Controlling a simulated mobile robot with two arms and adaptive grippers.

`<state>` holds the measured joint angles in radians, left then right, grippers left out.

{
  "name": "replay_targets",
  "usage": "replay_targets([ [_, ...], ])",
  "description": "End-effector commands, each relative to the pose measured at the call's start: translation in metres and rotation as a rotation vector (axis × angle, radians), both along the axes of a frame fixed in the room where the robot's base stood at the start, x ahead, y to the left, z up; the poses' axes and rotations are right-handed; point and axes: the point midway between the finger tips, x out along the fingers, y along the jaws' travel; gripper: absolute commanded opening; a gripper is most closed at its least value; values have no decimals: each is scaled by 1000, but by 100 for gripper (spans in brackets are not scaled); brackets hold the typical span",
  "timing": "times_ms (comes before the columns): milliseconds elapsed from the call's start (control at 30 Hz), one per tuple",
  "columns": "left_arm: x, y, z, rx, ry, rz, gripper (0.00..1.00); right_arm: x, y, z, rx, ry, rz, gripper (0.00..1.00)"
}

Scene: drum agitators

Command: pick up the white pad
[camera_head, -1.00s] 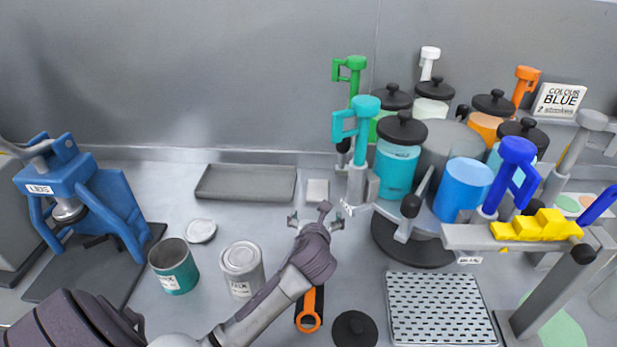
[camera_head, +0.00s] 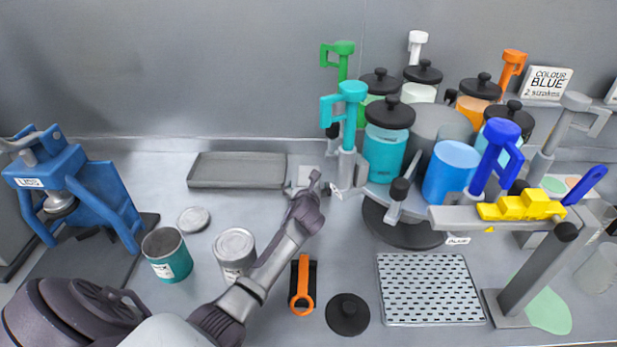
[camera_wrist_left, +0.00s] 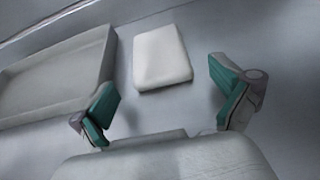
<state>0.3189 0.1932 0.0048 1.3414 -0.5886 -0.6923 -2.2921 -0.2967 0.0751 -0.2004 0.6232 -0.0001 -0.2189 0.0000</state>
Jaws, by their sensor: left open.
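The white pad (camera_head: 304,172) lies flat on the grey worktop, just right of a shallow grey tray; my left gripper partly covers it in the head view. In the left wrist view the pad (camera_wrist_left: 162,57) shows whole, a pale rounded block beyond the fingertips. My left gripper (camera_head: 308,189) is open and empty, with its green-padded fingers (camera_wrist_left: 167,100) apart to either side of the pad's near end. The pad is not between the pads of the fingers. My right gripper is not in view.
The grey tray (camera_head: 238,171) is close on the left. The carousel of coloured drums (camera_head: 388,150) stands close on the right. Paint cans (camera_head: 167,255) and (camera_head: 234,252), an orange-handled tool (camera_head: 302,285) and a black lid (camera_head: 347,314) lie nearer.

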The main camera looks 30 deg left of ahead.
Motion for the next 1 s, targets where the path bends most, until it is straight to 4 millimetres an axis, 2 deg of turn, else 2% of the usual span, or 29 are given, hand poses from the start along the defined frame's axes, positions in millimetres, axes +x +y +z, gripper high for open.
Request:
replay_targets([
  [133, 9, 5, -4, 0, 0, -1, 100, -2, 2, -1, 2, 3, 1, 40],
  [367, 10, 5, -5, 0, -1, -2, 100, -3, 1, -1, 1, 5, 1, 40],
  [667, 10, 5, -5, 0, 0, -1, 52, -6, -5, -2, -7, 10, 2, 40],
  [1000, 10, 6, -3, 0, 0, -1, 51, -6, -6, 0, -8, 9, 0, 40],
])
